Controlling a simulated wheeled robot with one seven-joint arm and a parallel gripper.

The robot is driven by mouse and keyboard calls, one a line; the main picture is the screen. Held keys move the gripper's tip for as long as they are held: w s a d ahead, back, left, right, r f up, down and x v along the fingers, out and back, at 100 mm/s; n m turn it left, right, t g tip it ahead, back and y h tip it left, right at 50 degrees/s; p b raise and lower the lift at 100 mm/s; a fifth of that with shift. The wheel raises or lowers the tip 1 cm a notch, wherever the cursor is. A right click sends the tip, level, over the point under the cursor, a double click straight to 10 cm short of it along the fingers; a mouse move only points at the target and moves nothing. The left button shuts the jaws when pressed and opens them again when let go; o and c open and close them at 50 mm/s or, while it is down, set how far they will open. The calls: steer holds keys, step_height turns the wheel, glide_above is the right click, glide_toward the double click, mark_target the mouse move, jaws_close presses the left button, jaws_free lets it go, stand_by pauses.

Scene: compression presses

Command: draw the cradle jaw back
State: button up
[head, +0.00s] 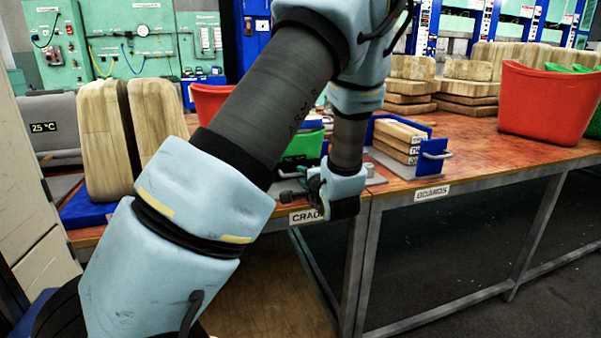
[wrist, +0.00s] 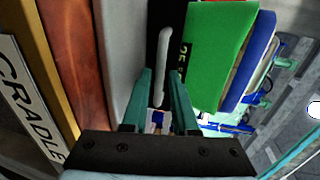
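In the wrist view, a pale handle bar (wrist: 164,45) stands out against a dark upright face (wrist: 152,22); I take this face for the cradle jaw. My gripper (wrist: 160,75) is open, its two teal fingers reaching toward the bar. The bar's near end lies between the fingers; I cannot tell whether either finger touches it. A "CRADLE" label (wrist: 28,105) is on the table edge at left. In the head view, my gripper (head: 291,185) is low at the front table edge, above the partly covered label (head: 306,216). My arm hides most of the cradle there.
A green block or bin (wrist: 220,50) and a blue part (wrist: 249,60) stand beside the jaw. Boards (head: 402,138) sit in a blue holder with a handle (head: 436,155) to the right. A red bin (head: 545,102) stands further right. The table front there is clear.

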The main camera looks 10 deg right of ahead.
steer(key=shift+x, duration=1.2)
jaws_close()
stand_by(0.6)
